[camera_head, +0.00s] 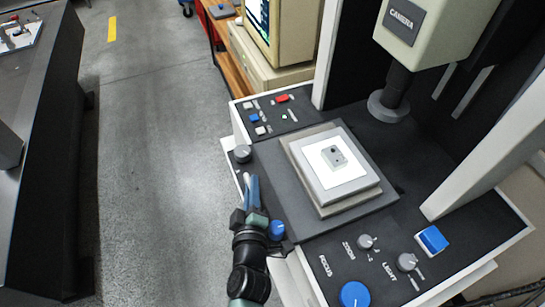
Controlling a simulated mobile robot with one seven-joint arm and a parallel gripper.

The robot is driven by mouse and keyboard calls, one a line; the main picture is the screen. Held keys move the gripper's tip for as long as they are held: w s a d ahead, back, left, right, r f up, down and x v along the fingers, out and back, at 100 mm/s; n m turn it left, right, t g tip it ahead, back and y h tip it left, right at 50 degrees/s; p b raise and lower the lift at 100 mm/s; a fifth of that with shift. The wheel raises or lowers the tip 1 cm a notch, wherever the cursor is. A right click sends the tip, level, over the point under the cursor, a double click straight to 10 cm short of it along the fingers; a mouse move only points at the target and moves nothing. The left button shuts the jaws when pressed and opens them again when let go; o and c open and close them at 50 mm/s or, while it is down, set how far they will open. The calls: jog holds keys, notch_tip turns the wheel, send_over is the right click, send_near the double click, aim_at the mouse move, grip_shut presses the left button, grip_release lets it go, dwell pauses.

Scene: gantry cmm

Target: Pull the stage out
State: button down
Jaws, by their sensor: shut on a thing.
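The stage (275,178) is a dark plate carrying a stepped square platform with a pale top (320,183). It lies in the middle of the machine, below the camera column. A small grey block (333,156) with dark spots sits on the pale top. My gripper (252,189) is at the stage's left edge, the side towards the aisle, with its fingers shut at that edge. The exact contact is small and partly hidden by the fingers. A blue knob (277,230) is right beside my gripper.
The camera head (413,18) and its lens (390,103) hang above and right of the stage. Control panels with knobs and buttons flank it, including a blue focus knob (354,294). A dark bench (45,125) stands at far left. Grey floor (155,150) between is clear.

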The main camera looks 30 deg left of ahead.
jog(key=shift+s+a+f, duration=0.1)
jog(key=shift+s+a, duration=0.15)
jog(key=shift+s, duration=0.15)
jog(key=shift+w, duration=0.1)
jog(key=shift+d, duration=0.1)
jog(key=c, duration=0.9)
grip_release()
jog(key=shift+w, duration=0.15)
jog(key=shift+o, duration=0.2)
jog(key=shift+d, duration=0.1)
jog(key=b+v, duration=0.3)
jog(key=v, duration=1)
